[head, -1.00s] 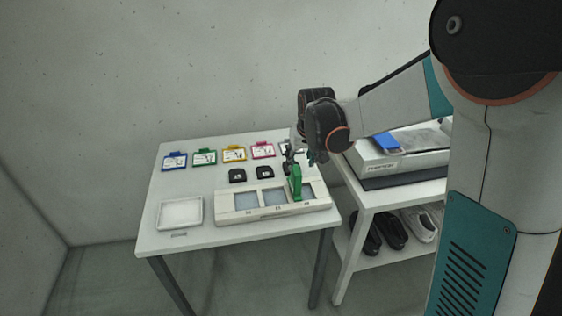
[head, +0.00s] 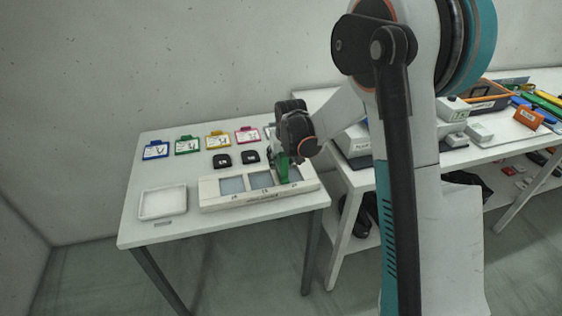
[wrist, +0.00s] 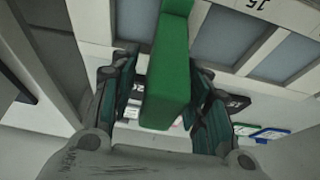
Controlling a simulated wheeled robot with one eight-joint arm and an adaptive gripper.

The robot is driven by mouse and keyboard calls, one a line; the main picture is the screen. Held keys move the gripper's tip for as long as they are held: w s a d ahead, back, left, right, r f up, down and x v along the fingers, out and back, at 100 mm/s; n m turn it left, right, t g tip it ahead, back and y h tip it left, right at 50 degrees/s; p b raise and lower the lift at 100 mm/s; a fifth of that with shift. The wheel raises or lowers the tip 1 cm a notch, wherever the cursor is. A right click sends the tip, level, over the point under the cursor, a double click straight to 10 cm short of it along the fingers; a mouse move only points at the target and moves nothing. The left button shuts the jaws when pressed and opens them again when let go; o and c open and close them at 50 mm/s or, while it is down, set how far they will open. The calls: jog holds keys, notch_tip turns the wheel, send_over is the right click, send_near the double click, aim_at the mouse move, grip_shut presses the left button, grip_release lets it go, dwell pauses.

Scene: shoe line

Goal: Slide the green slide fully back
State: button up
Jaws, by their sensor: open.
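The green slide (head: 284,173) is an upright green block on the white fixture (head: 240,203), near the divider between the middle and right windows. It also fills the middle of the wrist view (wrist: 168,65). My gripper (head: 286,157) is open, close over the slide. In the wrist view its dark fingers (wrist: 165,100) stand on either side of the green block. A gap shows on the left; on the right the finger is very close, and I cannot tell whether it touches. The slide's base is partly hidden in the head view.
A white tray (head: 163,202) sits left of the fixture. Two black pieces (head: 222,161) and a row of coloured tags (head: 187,145) lie behind it. A second table (head: 335,165) with boxes stands to the right. The table's left part has free room.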

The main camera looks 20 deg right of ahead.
jog(key=shift+f, duration=0.1)
jog(key=shift+c, duration=0.5)
grip_shut()
jog(key=a, duration=2.5)
jog(key=shift+a+p, duration=0.4)
jog(key=shift+o, duration=0.5)
grip_release()
jog(key=shift+a, duration=0.2)
jog(key=shift+d, duration=0.1)
jog(key=v, duration=1.2)
